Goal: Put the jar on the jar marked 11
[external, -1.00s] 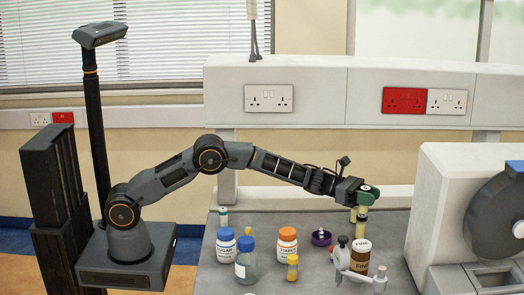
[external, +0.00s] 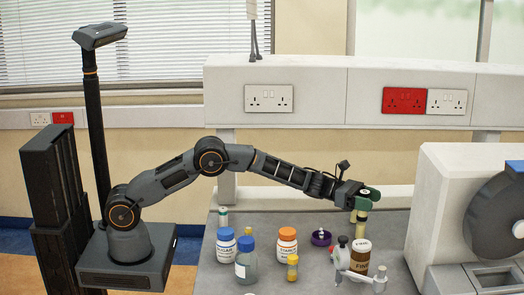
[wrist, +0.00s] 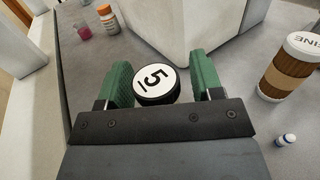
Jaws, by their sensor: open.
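In the external view my gripper (external: 360,210) points down over the back right of the bench, above pale yellow shapes that I cannot tell apart. No jar marked 11 can be made out in either view.
A brown jar (external: 360,258) and a white stand (external: 342,256) are in front of my gripper. A large white machine (external: 440,215) is to the right.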

